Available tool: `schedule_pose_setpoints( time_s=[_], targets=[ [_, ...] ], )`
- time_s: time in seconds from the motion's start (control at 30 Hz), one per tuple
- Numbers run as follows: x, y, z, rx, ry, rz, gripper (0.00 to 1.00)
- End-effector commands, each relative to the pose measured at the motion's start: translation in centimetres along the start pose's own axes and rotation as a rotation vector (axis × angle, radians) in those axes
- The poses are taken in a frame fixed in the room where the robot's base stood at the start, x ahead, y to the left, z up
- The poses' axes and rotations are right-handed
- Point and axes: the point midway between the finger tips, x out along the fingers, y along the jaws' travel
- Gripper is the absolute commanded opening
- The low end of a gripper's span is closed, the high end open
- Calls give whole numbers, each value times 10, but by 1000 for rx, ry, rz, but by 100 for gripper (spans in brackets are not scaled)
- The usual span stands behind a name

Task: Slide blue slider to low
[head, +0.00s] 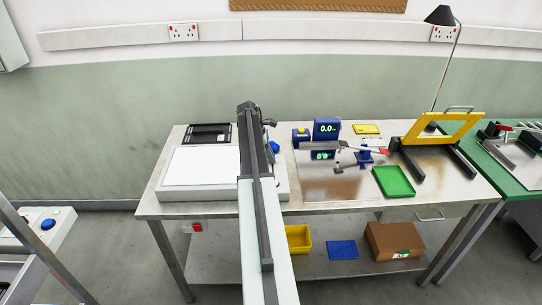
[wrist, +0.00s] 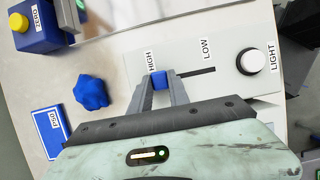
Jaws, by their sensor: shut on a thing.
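The blue slider (wrist: 160,80) is a small blue block in a dark slot (wrist: 195,73) on a pale panel (wrist: 222,50). It stands at the slot's end by the HIGH label; the empty slot runs right, below the LOW label (wrist: 205,48) in the wrist view. My gripper (wrist: 160,88) is shut on the slider, a finger on either side. In the head view the slider is hidden behind my arm, on the white-topped box (head: 203,165).
Beside the slider are a blue star-shaped knob (wrist: 91,92) and a white round LIGHT button (wrist: 252,61). A blue ZERO box with a yellow button (wrist: 19,22) is at upper left. A green tray (head: 393,182) and yellow-framed press (head: 443,128) stand right on the bench.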

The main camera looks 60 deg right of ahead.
Motion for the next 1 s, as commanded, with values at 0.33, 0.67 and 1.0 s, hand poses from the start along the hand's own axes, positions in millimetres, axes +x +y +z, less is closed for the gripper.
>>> schedule_pose_setpoints(
  time_s=[0.33,0.67,1.0],
  targets=[
    [0,-35,0,-1,1,0,0],
    [0,-79,-1,-2,1,-1,0],
    [0,-79,-1,-2,2,-4,44]
  ],
)
